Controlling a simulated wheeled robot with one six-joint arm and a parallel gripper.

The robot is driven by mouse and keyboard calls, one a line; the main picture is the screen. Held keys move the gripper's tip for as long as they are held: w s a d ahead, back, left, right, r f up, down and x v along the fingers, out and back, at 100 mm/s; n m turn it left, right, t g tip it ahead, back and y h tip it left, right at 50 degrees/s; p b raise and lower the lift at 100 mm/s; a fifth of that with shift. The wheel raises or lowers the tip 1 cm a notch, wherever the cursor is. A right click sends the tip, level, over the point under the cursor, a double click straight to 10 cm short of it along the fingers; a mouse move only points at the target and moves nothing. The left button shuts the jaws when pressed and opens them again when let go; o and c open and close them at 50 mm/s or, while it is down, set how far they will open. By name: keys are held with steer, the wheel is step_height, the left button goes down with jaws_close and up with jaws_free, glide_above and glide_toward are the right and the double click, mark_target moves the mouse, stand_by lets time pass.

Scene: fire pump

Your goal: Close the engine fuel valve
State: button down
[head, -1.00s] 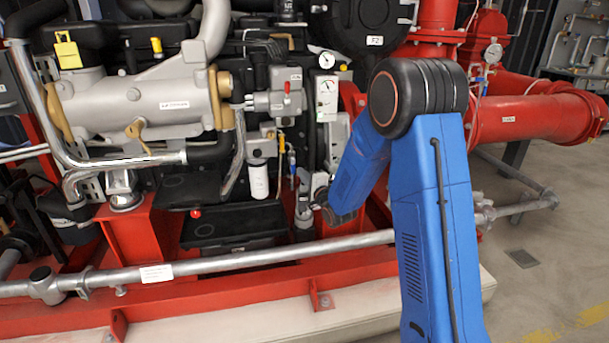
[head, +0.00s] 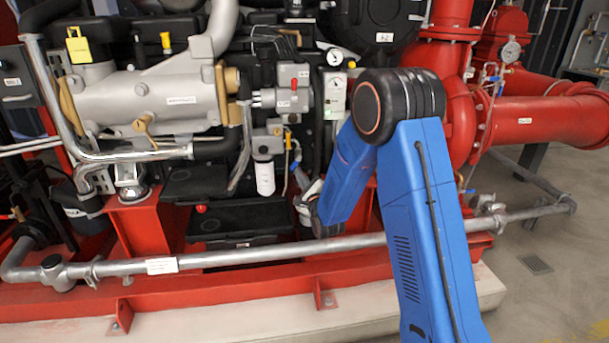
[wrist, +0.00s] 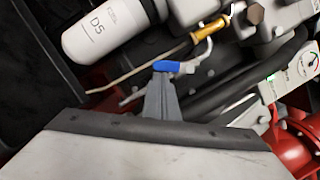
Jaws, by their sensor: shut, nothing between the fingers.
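The engine fuel valve shows in the wrist view as a brass body with a bent metal lever and a blue grip (wrist: 172,67). In the head view its small blue grip (head: 294,167) is just beside the white filter. My gripper (wrist: 163,78) is shut and empty, with its grey fingertips right at the blue grip, overlapping its lower edge in the picture. I cannot tell whether they touch. In the head view my gripper (head: 300,178) is small and partly hidden by my blue arm, close to the valve.
A white filter marked DS (wrist: 105,32) hangs left of the valve, and dark hoses run to the right. A gauge panel (head: 335,96) stands above right. A horizontal silver pipe (head: 230,258) crosses low in front of the engine. Open floor lies at the right.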

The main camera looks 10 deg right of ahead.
steer(key=a+m, duration=0.1)
steer(key=a+r, duration=0.1)
steer(key=a, duration=0.1)
steer(key=shift+r+m, duration=0.1)
steer(key=shift+m, duration=0.3)
steer(key=v, duration=1.2)
stand_by(0.4)
